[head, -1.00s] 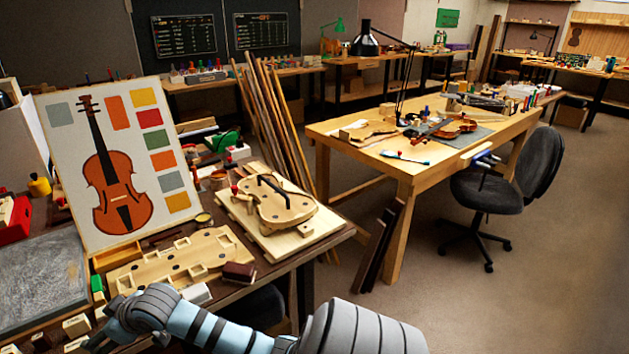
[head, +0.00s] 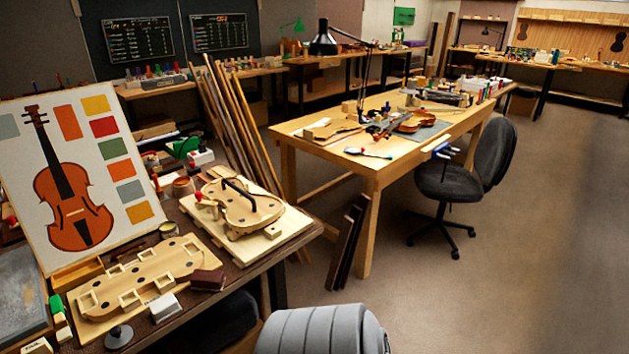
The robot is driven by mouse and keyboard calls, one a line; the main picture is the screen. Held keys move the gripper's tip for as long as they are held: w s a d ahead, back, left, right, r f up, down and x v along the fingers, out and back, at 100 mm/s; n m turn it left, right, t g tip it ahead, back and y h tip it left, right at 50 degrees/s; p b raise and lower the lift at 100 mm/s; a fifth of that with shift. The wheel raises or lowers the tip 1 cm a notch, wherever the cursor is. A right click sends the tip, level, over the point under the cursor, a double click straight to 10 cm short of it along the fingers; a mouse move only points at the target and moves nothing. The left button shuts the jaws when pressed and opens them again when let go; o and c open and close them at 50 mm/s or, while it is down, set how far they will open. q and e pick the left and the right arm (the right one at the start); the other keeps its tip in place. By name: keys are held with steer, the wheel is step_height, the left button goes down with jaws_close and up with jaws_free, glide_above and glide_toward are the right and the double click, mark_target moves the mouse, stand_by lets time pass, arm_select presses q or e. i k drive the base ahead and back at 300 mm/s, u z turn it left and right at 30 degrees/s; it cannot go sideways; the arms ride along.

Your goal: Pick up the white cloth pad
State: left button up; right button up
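A small white pad-like block (head: 164,308), which fits the white cloth pad, lies on the dark bench at the lower left. It is in front of the wooden mould with square cut-outs (head: 130,287) and left of a dark red-brown block (head: 208,280). It is fully visible with nothing on it; its fabric is too small to make out. A grey rounded link of my arm shows at the bottom middle. Neither of my grippers is in view.
A grey disc with a knob (head: 118,336) stands left of the white pad. A violin body in a form (head: 239,207) lies on a board (head: 270,245) to the right. A violin picture panel (head: 80,175) stands behind. A light wooden table (head: 372,178) is farther back.

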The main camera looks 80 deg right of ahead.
mark_target(168, 305)
steer(key=z, duration=3.45)
steer(key=i, duration=2.3)
steer(key=u, duration=2.9)
